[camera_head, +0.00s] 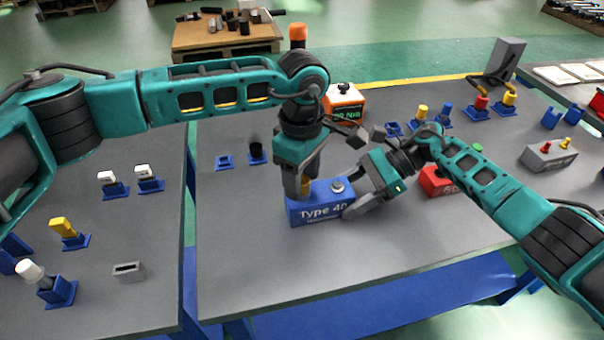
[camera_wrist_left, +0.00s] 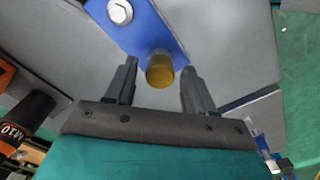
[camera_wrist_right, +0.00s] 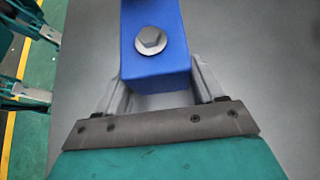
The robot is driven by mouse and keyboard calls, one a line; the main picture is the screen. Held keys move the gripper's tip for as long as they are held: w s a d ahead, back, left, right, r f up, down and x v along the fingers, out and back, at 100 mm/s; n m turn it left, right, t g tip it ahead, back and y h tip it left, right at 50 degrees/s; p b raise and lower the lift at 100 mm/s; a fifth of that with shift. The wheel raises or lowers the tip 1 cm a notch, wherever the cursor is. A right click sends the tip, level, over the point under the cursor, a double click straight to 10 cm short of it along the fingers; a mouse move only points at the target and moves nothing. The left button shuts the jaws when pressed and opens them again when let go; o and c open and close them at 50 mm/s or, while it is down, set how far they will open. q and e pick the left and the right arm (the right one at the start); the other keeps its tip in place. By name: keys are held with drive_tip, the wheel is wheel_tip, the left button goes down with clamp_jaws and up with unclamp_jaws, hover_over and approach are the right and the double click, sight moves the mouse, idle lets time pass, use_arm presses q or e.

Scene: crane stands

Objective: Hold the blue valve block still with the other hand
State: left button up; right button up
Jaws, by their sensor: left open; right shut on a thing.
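The blue valve block (camera_head: 312,212), lettered "Type 40", lies on the middle grey table. A silver hex bolt (camera_head: 337,186) is on top near its right end. A brass-coloured cylinder (camera_head: 305,186) stands at its left end. My left gripper (camera_head: 304,193) is directly over that end, pointing down and open. In the left wrist view the cylinder (camera_wrist_left: 160,70) shows between the open fingertips, with gaps on both sides. My right gripper (camera_head: 352,206) is shut on the block's right end. In the right wrist view its fingers flank the block (camera_wrist_right: 153,78); their contact faces are partly hidden.
An orange-and-white box (camera_head: 343,105) stands behind the block. A red box (camera_head: 434,182) is close to my right arm. Blue holders with coloured pieces (camera_head: 480,106) stand at the back right. The front of the middle table (camera_head: 300,270) is clear.

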use_arm(q)
drive_tip(key=n, duration=0.6)
drive_tip(key=shift+n, duration=0.4)
clamp_jaws()
drive_tip(key=m, duration=0.5)
idle(0.4)
drive_tip(key=shift+m, duration=0.3)
drive_tip(key=shift+m, duration=0.5)
drive_tip(key=m, duration=0.3)
drive_tip(key=shift+m, duration=0.4)
